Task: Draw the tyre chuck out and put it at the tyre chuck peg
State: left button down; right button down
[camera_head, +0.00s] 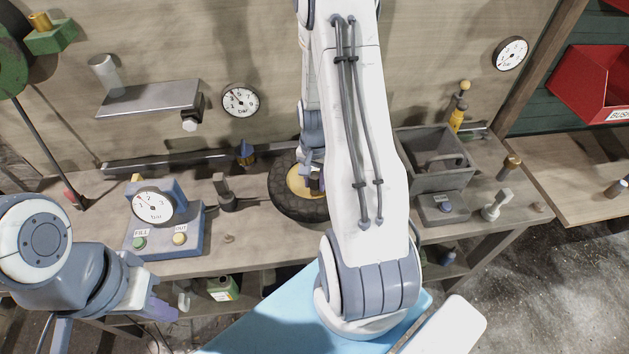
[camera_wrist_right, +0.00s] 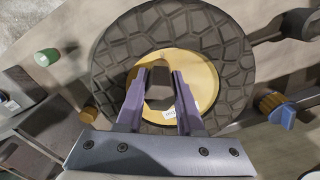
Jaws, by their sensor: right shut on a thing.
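My right gripper (camera_head: 314,186) reaches down over the yellow hub of the black tyre (camera_head: 283,205). In the right wrist view its two purple fingers (camera_wrist_right: 158,85) are closed on a dark piece (camera_wrist_right: 158,92) at the hub's middle, which looks like the tyre chuck. Its outline is hard to make out, and in the head view the arm partly hides it. I cannot tell which fitting is the tyre chuck peg.
A dark upright fitting (camera_head: 226,190) stands just left of the tyre. A blue gauge box (camera_head: 180,235) with two buttons is further left. A grey open bin (camera_head: 440,172), a small button box (camera_head: 443,208) and a pale peg (camera_head: 497,204) are right of the arm. Wall gauges hang behind.

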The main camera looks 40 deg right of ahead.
aim_at(314, 175)
jog(key=shift+r+p, duration=0.55)
jog(key=shift+r, duration=0.1)
dwell(2.4)
jog(key=shift+r+p, duration=1)
jog(key=shift+r, duration=0.1)
jog(key=shift+a+f, duration=0.1)
